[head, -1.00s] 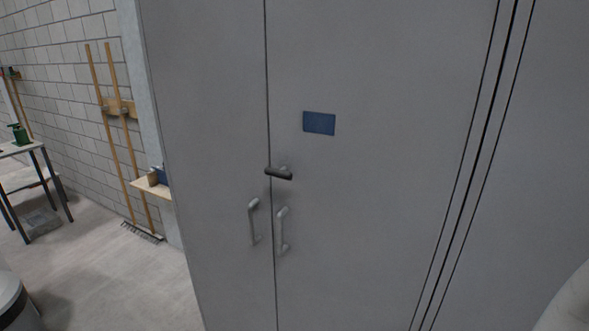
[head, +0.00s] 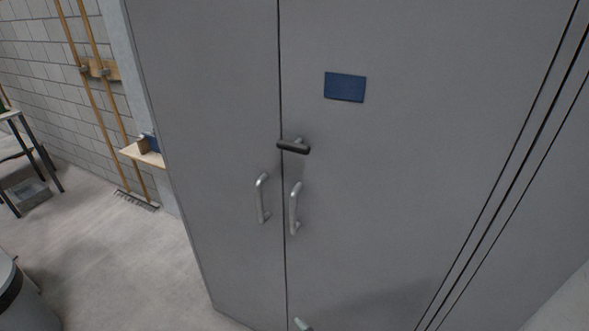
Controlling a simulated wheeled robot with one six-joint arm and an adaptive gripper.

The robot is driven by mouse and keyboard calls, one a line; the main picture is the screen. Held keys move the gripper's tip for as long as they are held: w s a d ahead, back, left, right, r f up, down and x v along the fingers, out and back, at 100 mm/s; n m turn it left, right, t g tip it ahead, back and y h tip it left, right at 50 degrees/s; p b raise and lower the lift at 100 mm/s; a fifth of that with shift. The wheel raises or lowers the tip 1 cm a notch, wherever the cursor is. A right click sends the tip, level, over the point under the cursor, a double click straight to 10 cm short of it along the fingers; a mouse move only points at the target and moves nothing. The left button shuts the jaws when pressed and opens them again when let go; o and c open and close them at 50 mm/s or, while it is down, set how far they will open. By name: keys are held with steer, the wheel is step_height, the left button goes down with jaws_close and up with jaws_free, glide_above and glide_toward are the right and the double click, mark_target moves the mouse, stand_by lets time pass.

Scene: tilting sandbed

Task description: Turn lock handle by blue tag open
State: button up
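A blue tag (head: 345,87) is on the right door (head: 400,170) of a grey cabinet. The dark lock handle (head: 294,147) sits below and left of the tag, close to the seam between the doors. It lies about level, slightly tilted, with its left end at the seam. Two upright silver pull handles, the left (head: 263,198) and the right (head: 295,209), are below it on either side of the seam. Both doors look shut. My gripper cannot be made out; a small pale green-grey tip shows at the bottom edge, and I cannot tell what it is.
A small wooden shelf (head: 141,154) with a blue item is left of the cabinet. Long-handled tools (head: 97,110) lean on the block wall. A table (head: 25,150) stands at far left, a grey bin (head: 20,300) at lower left. Floor (head: 140,260) between bin and cabinet is clear.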

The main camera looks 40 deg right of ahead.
steer(key=w+d+r+m+h, duration=0.1)
steer(key=w+d+r+h, duration=0.2)
steer(key=w+r, duration=0.4)
steer(key=m+g+h, duration=0.9)
steer(key=m+h, duration=0.2)
steer(key=m, duration=0.3)
glide_toward(291, 150)
steer(key=x, duration=1.1)
steer(key=shift+w+d, duration=0.15)
steer(key=shift+d, duration=0.15)
steer(key=c, duration=1.1)
